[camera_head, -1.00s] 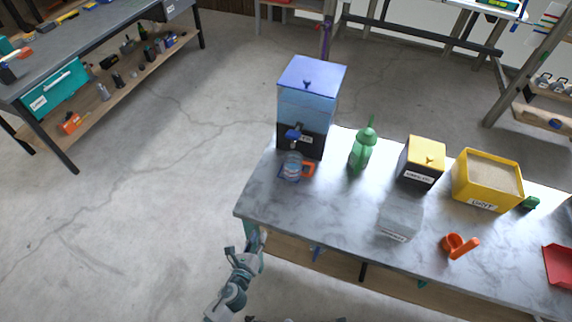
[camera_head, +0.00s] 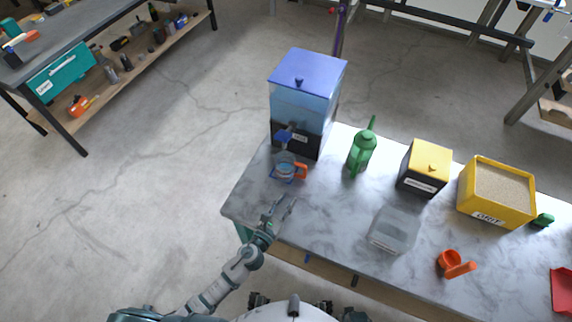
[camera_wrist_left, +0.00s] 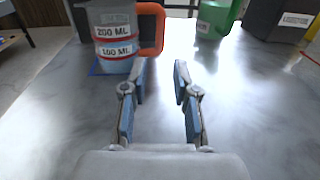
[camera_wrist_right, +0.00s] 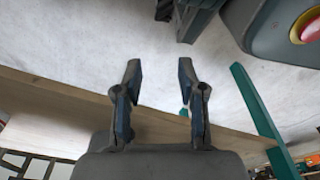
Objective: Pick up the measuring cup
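The measuring cup (camera_head: 287,170) is clear with red and white bands and an orange handle. It stands on the marble-topped table (camera_head: 330,215) below the tap of a blue dispenser (camera_head: 305,100). In the left wrist view the cup (camera_wrist_left: 112,38) shows its 200 ML and 100 ML labels, with the handle on its right. My left gripper (camera_head: 283,206) is open and empty, low over the table in front of the cup and apart from it; its fingers (camera_wrist_left: 160,72) point toward the cup and handle. My right gripper (camera_wrist_right: 158,72) is open and empty, below the tabletop level near a wooden board.
A green watering can (camera_head: 362,150), a black and yellow box (camera_head: 424,170), a yellow sand bin (camera_head: 497,190), a clear container (camera_head: 393,230) and an orange scoop (camera_head: 452,263) stand to the right. The table's front left is clear.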

